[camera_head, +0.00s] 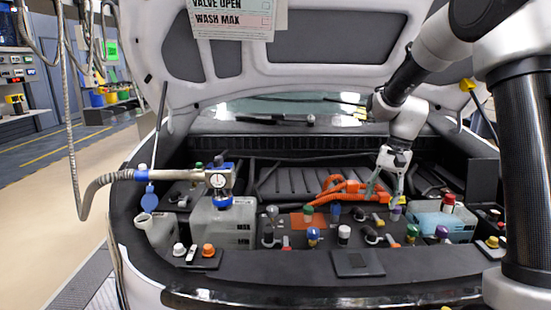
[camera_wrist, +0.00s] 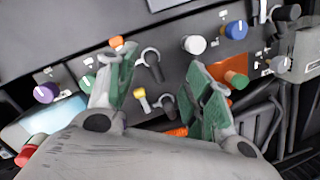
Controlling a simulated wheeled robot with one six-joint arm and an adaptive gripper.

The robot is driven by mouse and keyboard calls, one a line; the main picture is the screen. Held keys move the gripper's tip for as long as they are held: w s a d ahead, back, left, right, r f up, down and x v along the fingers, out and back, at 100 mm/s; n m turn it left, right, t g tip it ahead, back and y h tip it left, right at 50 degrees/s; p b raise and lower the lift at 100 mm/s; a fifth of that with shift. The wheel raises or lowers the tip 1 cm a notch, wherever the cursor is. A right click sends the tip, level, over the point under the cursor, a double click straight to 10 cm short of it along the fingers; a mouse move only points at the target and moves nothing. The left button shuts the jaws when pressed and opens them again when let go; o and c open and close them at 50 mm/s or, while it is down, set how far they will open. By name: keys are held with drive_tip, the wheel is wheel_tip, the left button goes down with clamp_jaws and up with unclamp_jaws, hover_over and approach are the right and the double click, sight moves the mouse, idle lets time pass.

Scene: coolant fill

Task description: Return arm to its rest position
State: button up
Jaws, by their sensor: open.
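My arm reaches in from the right in the head view, and my gripper (camera_head: 385,190) hangs over the right-middle of the engine bay. Its fingers are apart with nothing between them. In the wrist view my gripper (camera_wrist: 160,78) shows two green-padded fingers spread wide above a dark panel. A fill nozzle with a round gauge (camera_head: 219,181) sits over the translucent grey tank (camera_head: 225,222) at the left of the bay. A hose (camera_head: 90,190) runs left from the nozzle.
The raised hood (camera_head: 350,75) and its sign (camera_head: 235,18) overhang the bay. Orange cables (camera_head: 340,188) lie just left of my gripper. Several coloured caps stand along the front, including a purple cap (camera_wrist: 46,92) and a white cap (camera_wrist: 194,44). A blue-filled tank (camera_head: 440,222) stands right.

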drive_tip(key=s+d+r+n+t, duration=0.1)
drive_tip(key=s+r, duration=0.3)
drive_tip(key=s, duration=0.5)
drive_tip(key=s+d+r+n+t+h, duration=0.1)
drive_tip(key=s+d+r+n+t, duration=0.1)
drive_tip(key=s, duration=0.7)
drive_tip(key=s+d+r+n+t+h, duration=0.1)
drive_tip(key=s+d+r+n+t, duration=0.1)
drive_tip(key=s+r, duration=0.3)
drive_tip(key=s+n, duration=0.1)
drive_tip(key=s, duration=0.3)
drive_tip(key=shift+s+d+r+n, duration=0.2)
drive_tip(key=shift+r+n, duration=0.1)
drive_tip(key=shift+n, duration=0.1)
drive_tip(key=shift+c, duration=0.3)
